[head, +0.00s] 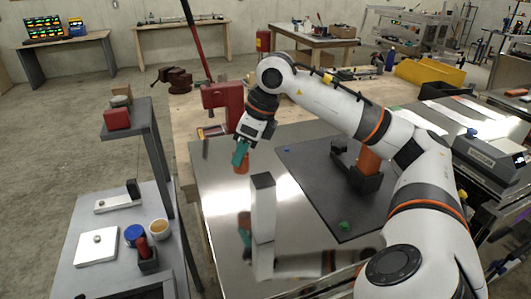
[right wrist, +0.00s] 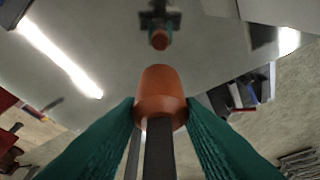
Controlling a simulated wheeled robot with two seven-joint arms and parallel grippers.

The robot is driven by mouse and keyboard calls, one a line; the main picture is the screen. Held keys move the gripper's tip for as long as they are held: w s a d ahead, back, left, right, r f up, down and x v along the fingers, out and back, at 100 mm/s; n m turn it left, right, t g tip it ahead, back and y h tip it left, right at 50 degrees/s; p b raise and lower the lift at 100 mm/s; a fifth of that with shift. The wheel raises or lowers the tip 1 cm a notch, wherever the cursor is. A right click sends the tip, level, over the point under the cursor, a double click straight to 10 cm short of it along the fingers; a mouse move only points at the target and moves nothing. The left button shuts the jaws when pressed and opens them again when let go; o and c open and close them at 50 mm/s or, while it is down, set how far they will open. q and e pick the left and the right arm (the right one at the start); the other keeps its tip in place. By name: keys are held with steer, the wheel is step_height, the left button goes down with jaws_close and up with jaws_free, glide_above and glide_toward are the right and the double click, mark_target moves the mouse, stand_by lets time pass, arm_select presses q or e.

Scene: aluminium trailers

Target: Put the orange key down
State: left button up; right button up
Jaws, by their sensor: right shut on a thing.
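My right gripper (head: 242,156) has teal fingers and points down over the shiny metal tabletop (head: 215,185). It is shut on the orange key (head: 241,168), whose orange end shows below the fingertips. In the right wrist view the orange key (right wrist: 160,95) sits between the teal fingers of the gripper (right wrist: 160,112). Its reflection shows in the metal apart from it, so the key is held above the surface. The fingers hide part of the key. My left gripper is not in view.
A tall pale block (head: 262,210) stands just right of and nearer than the gripper. A dark mat (head: 315,185) bears small green pieces and a dark block with an orange part (head: 368,165). A red vise (head: 222,103) is behind. Bare metal lies around the gripper.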

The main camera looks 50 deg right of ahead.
mark_target(248, 163)
steer(key=f, duration=0.1)
steer(key=s+f, duration=0.1)
steer(key=f, duration=0.1)
steer(key=shift+s, duration=0.25)
steer(key=x, duration=0.1)
steer(key=p+x, duration=0.1)
steer(key=shift+w+d+f, duration=0.1)
steer(key=shift+d+f, duration=0.1)
steer(key=shift+f, duration=1.2)
steer(key=o, duration=1)
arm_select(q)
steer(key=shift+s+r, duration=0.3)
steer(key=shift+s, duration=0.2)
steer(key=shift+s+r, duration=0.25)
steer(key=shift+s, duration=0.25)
arm_select(e)
steer(key=shift+o, duration=0.2)
